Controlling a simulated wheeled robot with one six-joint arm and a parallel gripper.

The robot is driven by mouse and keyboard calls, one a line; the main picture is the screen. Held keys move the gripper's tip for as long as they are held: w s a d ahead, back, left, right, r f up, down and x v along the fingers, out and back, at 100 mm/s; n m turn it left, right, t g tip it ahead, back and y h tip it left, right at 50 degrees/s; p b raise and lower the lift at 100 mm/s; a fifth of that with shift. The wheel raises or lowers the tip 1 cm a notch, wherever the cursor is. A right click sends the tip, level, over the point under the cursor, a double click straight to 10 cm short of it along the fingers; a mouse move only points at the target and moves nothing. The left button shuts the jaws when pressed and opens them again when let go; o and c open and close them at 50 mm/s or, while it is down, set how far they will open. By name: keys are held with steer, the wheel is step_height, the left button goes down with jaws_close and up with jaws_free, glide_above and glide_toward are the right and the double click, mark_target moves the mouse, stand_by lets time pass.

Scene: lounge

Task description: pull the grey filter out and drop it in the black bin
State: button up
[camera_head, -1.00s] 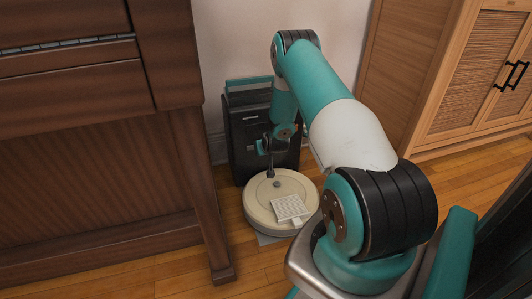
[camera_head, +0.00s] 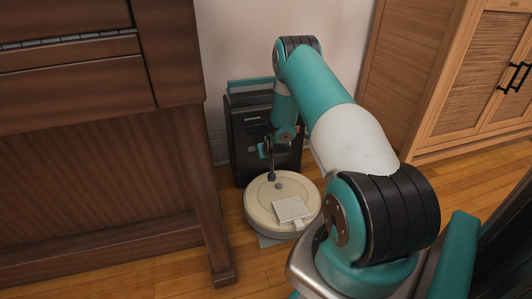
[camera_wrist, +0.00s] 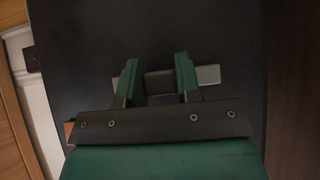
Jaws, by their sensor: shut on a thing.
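My gripper (camera_head: 266,150) is at the front of a tall dark station (camera_head: 240,160), above a round cream robot vacuum. In the wrist view, the two green fingers of my gripper (camera_wrist: 159,80) are closed on the middle of a grey bar-like piece, which I take to be the grey filter (camera_wrist: 208,75). Its ends show beyond both fingers, against the dark panel. In the head view my gripper and arm hide this piece. I cannot clearly make out a separate black bin.
The robot vacuum (camera_head: 262,220) has a pale square piece (camera_head: 292,209) on it. A dark wooden desk (camera_head: 90,180) stands at the left and a wooden cabinet (camera_head: 470,80) at the right. Some bare floor (camera_head: 180,275) shows in front. A dark thing (camera_head: 515,240) lies at the right edge.

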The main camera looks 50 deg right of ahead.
steer(key=shift+w+d+r, duration=0.15)
steer(key=shift+w+r, duration=0.2)
steer(key=shift+r, duration=0.2)
steer(key=shift+s+p, duration=0.2)
steer(key=shift+p, duration=0.1)
steer(key=shift+c, duration=0.7)
steer(key=shift+s+a+f+p, duration=0.1)
steer(key=shift+s+a+p, duration=0.4)
steer(key=shift+s, duration=0.3)
steer(key=shift+s+a+f+p, duration=0.1)
steer(key=shift+s+a+p, duration=0.35)
steer(key=shift+s, duration=0.3)
steer(key=shift+s+a, duration=0.15)
steer(key=shift+s, duration=0.05)
steer(key=shift+s+a, duration=0.2)
steer(key=shift+s, duration=0.1)
steer(key=shift+s+a+p, duration=0.15)
steer(key=shift+s+p, duration=0.1)
steer(key=shift+p, duration=0.05)
steer(key=shift+s+a+f, duration=0.1)
steer(key=shift+s+a, duration=0.1)
steer(key=shift+s, duration=0.1)
steer(key=shift+s+a+p, duration=0.2)
steer(key=shift+s+p, duration=0.1)
steer(key=shift+s+a, duration=0.15)
steer(key=shift+s, duration=0.1)
